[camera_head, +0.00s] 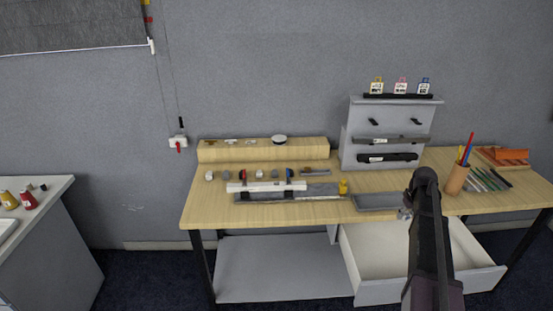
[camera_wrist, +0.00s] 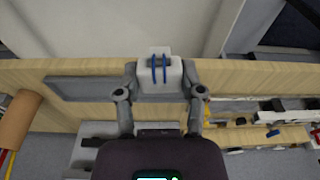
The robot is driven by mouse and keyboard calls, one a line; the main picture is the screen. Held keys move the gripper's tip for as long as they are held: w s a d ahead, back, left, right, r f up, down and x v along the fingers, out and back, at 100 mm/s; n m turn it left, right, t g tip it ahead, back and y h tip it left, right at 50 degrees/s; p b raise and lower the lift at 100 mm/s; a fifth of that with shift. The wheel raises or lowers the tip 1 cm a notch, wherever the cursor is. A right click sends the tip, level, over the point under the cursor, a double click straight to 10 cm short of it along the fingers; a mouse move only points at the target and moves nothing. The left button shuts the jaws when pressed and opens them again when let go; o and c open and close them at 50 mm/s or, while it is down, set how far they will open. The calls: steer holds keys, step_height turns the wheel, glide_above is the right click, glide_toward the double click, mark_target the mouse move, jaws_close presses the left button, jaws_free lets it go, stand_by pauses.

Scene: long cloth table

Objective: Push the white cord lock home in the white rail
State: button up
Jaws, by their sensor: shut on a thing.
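My gripper (camera_wrist: 160,78) is shut on the white cord lock (camera_wrist: 172,80), a small white block with two blue strands across its face. Its two fingers press on the block's left and right sides in the wrist view. In the head view my gripper (camera_head: 405,213) is near the table's front edge, mostly hidden by my arm, right of the grey tray. The white rail (camera_head: 265,186) lies left of centre on the table, well apart from my gripper. Its slot detail is too small to tell.
The grey tray (camera_head: 377,203) lies between rail and gripper. An open drawer (camera_head: 400,271) juts out below. A grey display stand (camera_head: 360,143) is behind, a pen cup (camera_head: 455,181) to the right. A yellow item (camera_head: 343,187) stands by the rail's right end. Several small parts lie behind the rail.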

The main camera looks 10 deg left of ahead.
mark_target(406, 213)
steer(key=shift+r+p, duration=2.45)
steer(key=shift+r, duration=0.5)
steer(key=shift+a, duration=0.1)
